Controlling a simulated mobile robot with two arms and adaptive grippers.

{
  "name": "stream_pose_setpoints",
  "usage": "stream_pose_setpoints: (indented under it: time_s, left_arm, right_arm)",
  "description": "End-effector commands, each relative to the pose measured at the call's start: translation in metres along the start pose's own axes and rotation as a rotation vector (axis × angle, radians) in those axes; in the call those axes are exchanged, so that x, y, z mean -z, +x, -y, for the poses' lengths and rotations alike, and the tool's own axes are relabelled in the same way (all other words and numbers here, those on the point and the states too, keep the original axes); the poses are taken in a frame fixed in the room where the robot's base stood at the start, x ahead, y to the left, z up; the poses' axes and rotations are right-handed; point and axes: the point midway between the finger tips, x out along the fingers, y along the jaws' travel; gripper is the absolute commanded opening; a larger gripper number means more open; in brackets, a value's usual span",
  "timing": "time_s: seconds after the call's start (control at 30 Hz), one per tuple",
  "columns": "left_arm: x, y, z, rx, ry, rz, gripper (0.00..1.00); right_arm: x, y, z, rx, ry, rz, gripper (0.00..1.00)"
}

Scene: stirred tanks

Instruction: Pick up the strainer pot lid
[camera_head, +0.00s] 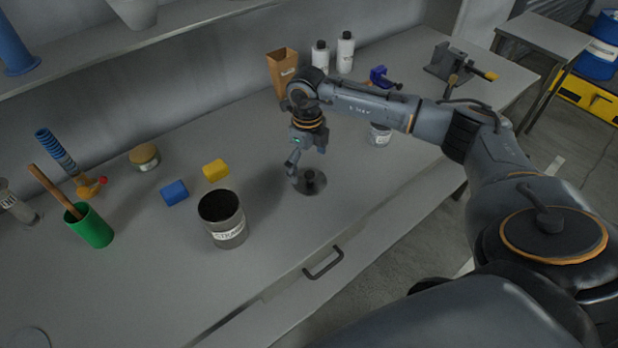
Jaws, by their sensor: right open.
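The strainer pot lid (313,186) is a flat, dark grey disc with a black knob, lying on the grey workbench (290,235). My right gripper (306,168) points down just above the knob, its fingers apart. From this angle I cannot tell whether the fingers touch the knob or stand around it. The strainer pot (230,234), a grey labelled pot with dark contents, stands uncovered to the left of the lid. My left gripper is not in view.
Left of the pot are a blue block (174,192), a yellow block (215,170), a round tin (145,157) and a green cup (92,227). Behind my right arm stand a cardboard box (281,70) and two white bottles (345,52). A vise (450,62) is at the right end.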

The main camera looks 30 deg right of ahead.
Motion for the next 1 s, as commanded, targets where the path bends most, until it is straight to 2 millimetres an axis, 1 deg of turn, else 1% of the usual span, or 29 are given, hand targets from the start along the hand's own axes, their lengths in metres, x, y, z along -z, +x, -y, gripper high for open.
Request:
stream_pose_setpoints:
  time_s: [0.03,0.1,0.17,0.23,0.33,0.57,0.6,0.67,0.7,0.77,0.8,0.97,1.0]
  left_arm:
    - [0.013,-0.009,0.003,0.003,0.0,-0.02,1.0]
    - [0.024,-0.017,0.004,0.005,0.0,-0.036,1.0]
    - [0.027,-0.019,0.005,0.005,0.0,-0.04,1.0]
    - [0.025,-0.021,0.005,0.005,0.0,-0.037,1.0]
    - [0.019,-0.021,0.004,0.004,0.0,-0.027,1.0]
    - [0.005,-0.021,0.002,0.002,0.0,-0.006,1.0]
    - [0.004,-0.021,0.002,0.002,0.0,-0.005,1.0]
    - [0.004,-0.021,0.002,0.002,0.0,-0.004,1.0]
    - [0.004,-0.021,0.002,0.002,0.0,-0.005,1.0]
    - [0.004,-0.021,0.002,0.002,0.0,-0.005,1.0]
    - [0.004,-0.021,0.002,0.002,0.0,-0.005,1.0]
    - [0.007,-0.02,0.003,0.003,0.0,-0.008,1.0]
    - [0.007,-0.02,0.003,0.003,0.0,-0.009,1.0]
  right_arm:
    - [0.002,0.004,0.0,-0.001,0.001,-0.006,1.0]
    - [0.002,0.015,0.001,-0.003,0.001,-0.006,1.0]
    - [0.002,0.026,0.002,-0.002,0.0,-0.005,1.0]
    - [0.001,0.035,0.002,-0.002,0.001,-0.004,1.0]
    - [0.001,0.042,0.002,-0.002,0.0,-0.001,1.0]
    - [0.001,0.043,0.002,-0.001,-0.001,0.0,1.0]
    - [0.001,0.043,0.002,-0.001,-0.001,0.0,0.92]
    - [0.001,0.043,0.002,-0.001,-0.001,0.0,0.8]
    - [0.001,0.043,0.002,-0.001,-0.001,0.0,0.71]
    - [0.001,0.043,0.002,-0.001,-0.001,0.0,0.59]
    - [0.001,0.043,0.002,-0.001,-0.001,0.0,0.51]
    - [0.001,0.044,0.002,-0.001,-0.001,-0.002,0.18]
    - [0.001,0.044,0.002,-0.001,-0.001,-0.003,0.1]
